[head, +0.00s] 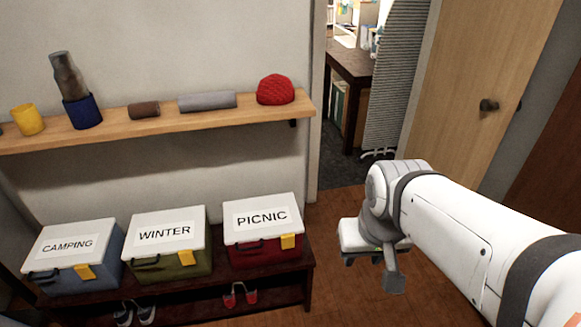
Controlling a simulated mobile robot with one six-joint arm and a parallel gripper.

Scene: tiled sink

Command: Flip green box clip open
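The green box (170,270) is olive green with a white lid labelled WINTER and stands in the middle of three boxes on a low dark bench. Its yellow clip (187,258) sits at the right of the front, across the lid edge. It looks folded down against the box; whether it is latched is too small to tell. A dark handle (146,262) is to the clip's left. My gripper (370,262) is in the air to the right of the bench, well apart from the green box. Its fingers are small and partly hidden, and nothing shows in them.
The blue CAMPING box (75,272) is on the left and the red PICNIC box (263,254) on the right, closest to my gripper. Shoes (240,294) sit on the bench's (290,278) lower level. A wooden shelf (200,113) with several items hangs above. Open floor lies right of the bench.

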